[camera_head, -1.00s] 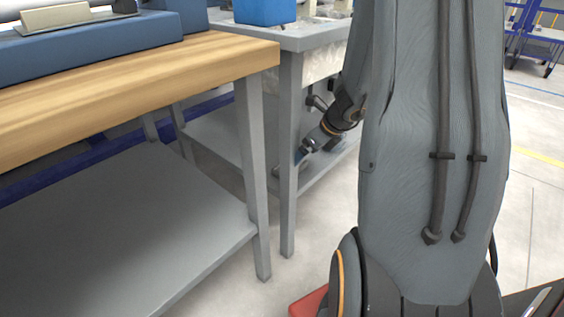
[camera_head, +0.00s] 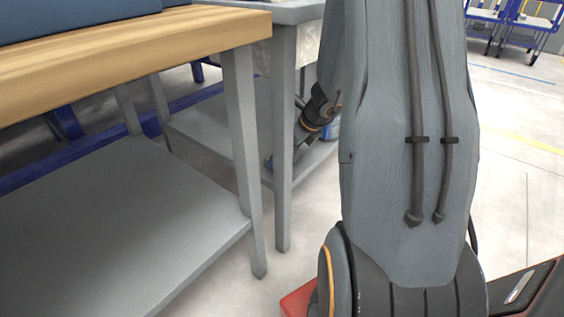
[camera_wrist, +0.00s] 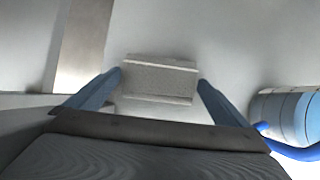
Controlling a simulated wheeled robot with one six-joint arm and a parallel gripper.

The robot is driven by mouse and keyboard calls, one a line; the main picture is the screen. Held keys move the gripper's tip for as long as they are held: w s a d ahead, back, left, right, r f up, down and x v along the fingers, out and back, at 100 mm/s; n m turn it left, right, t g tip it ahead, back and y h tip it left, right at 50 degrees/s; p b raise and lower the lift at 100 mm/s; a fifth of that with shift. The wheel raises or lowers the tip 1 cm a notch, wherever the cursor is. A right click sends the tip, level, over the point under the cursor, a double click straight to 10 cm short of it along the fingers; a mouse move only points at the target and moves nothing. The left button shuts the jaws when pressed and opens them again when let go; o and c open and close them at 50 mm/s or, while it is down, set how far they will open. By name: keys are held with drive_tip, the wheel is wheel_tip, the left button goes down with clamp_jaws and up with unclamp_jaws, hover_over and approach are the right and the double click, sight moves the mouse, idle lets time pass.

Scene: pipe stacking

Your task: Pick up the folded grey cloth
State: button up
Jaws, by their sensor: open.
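The folded grey cloth (camera_wrist: 160,83) is a pale, flat-topped stack in the middle of the wrist view, lying on a light grey surface. My gripper (camera_wrist: 160,76) is open, with one blue finger to the left of the cloth and one to the right. The cloth shows in the gap ahead of and between the fingers; I cannot tell whether either finger touches it. In the head view my wrist (camera_head: 310,122) reaches low by the far bench's lower shelf, with its end partly behind a table leg. The cloth does not show there.
A grey leg (camera_wrist: 82,45) stands at the left of the wrist view. A round white and blue container (camera_wrist: 290,112) with a blue curved part is close on the right. In the head view, the wooden-topped bench (camera_head: 150,60) and its lower shelf (camera_head: 110,230) fill the left.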

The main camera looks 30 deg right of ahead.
sight(287, 156)
drive_tip(key=shift+w+f, duration=0.2)
drive_tip(key=shift+f, duration=0.15)
drive_tip(key=shift+c, duration=0.4)
drive_tip(key=c, duration=0.8)
drive_tip(key=shift+r, duration=0.1)
drive_tip(key=shift+c, duration=0.2)
wheel_tip(287, 156, up, 3)
drive_tip(key=p, duration=0.2)
drive_tip(key=shift+a+r+p, duration=0.1)
drive_tip(key=shift+p, duration=0.2)
drive_tip(key=shift+s+r, duration=0.3)
drive_tip(key=s+d+p, duration=0.1)
drive_tip(key=s+d, duration=0.2)
drive_tip(key=s, duration=0.5)
drive_tip(key=s+d+p, duration=0.2)
drive_tip(key=s+d, duration=0.1)
drive_tip(key=s, duration=0.5)
drive_tip(key=shift+s+f, duration=0.2)
drive_tip(key=shift+d, duration=0.1)
